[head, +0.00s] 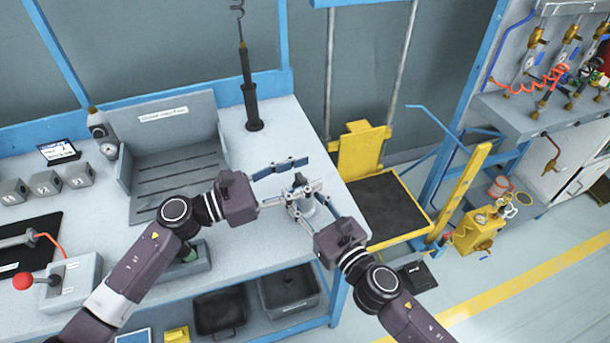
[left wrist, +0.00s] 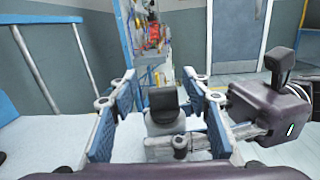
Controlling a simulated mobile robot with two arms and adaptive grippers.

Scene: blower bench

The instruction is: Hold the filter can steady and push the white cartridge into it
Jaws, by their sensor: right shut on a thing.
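A grey can-like thing (head: 307,206) with a darker top stands near the bench's right edge; I take it to be the filter can. In the left wrist view the can (left wrist: 165,124) shows beneath a dark upright piece (left wrist: 163,102). My right gripper (head: 306,198) is shut on the can from the lower right. My left gripper (head: 298,179) is open, its blue pads spread around the can's upper end; it also shows in the left wrist view (left wrist: 160,108). Fingers hide part of the can. I cannot make out a white cartridge for certain.
A grey slotted tray (head: 176,180) stands behind my left arm, and a black post (head: 249,95) at the bench's back. A yellow cart (head: 361,150) is beyond the right edge. Small grey numbered blocks (head: 45,183) and a red-knobbed box (head: 75,278) are at left.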

